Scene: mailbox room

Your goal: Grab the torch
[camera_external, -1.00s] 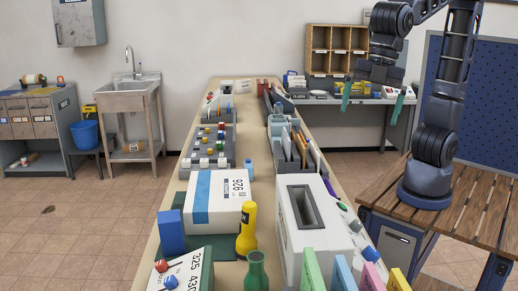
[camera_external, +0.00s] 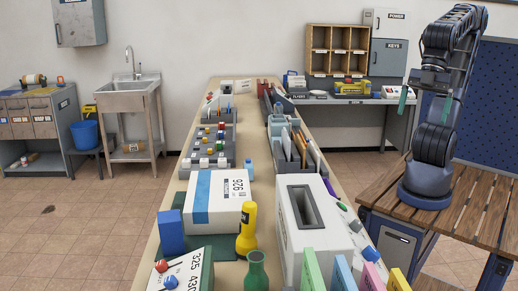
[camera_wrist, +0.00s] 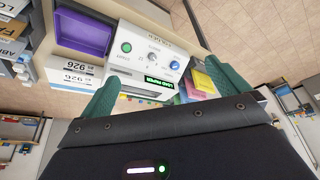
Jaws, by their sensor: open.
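A yellow torch-like object (camera_external: 246,232) with a dark label stands upright on the long table, in the external view. It is just right of the white 926 box and left of the white slotted box. My gripper (camera_external: 425,103) is raised at the right, well away from it, above my base side of the room. Its two green fingers are apart with nothing between them. In the wrist view my gripper (camera_wrist: 155,93) is also open and empty. I cannot make out the torch in the wrist view.
A green bottle-like object (camera_external: 257,270) stands in front of the torch. The white 926 box (camera_external: 232,190), a blue block (camera_external: 171,231) and the white slotted box (camera_external: 315,222) crowd around it. The wrist view shows a white control panel (camera_wrist: 145,60) and a purple bin (camera_wrist: 83,32). Air above the table is clear.

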